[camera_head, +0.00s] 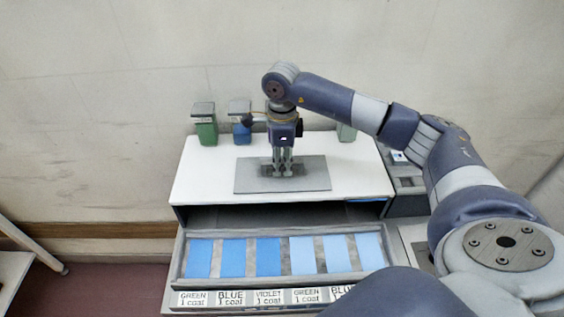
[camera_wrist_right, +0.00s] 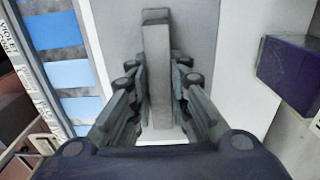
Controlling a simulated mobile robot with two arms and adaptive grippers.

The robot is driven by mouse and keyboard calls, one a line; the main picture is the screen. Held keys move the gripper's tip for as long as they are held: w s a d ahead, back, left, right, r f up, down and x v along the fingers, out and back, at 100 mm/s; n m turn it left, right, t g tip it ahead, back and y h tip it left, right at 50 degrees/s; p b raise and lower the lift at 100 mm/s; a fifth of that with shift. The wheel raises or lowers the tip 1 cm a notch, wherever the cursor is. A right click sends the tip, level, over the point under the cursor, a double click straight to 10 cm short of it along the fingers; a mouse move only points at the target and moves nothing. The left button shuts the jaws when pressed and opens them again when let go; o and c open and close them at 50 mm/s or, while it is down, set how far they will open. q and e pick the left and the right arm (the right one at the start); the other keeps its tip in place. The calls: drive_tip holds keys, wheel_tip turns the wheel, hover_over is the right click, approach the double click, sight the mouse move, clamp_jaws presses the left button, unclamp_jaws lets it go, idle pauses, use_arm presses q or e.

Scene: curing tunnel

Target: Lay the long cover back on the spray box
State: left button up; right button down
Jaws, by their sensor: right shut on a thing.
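The long cover (camera_head: 315,178) is a flat grey rectangular plate with a raised bar handle. It lies level on, or just above, the white top of the bench unit; I cannot tell whether it touches. My right gripper (camera_head: 283,172) points straight down at its middle and is shut on the handle. In the right wrist view the grey handle bar (camera_wrist_right: 157,70) stands between the fingers of the right gripper (camera_wrist_right: 160,95), with the plate beneath. Which part is the spray box I cannot tell for sure. My left gripper is out of view.
The white top (camera_head: 205,175) has bare room around the cover. Green (camera_head: 205,125) and blue (camera_head: 239,125) containers stand at its back. A tray (camera_head: 177,262) with several blue panels sits in front above coat labels. A grey unit (camera_head: 408,185) stands right. A violet block (camera_wrist_right: 290,72) shows in the wrist view.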

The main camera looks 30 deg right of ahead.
sight(282, 162)
drive_tip(key=shift+f, duration=0.15)
drive_tip(key=c, duration=1.4)
unclamp_jaws()
drive_tip(key=shift+c, duration=0.2)
wheel_tip(282, 162, up, 12)
drive_tip(key=shift+r, duration=0.1)
drive_tip(key=shift+f, duration=0.2)
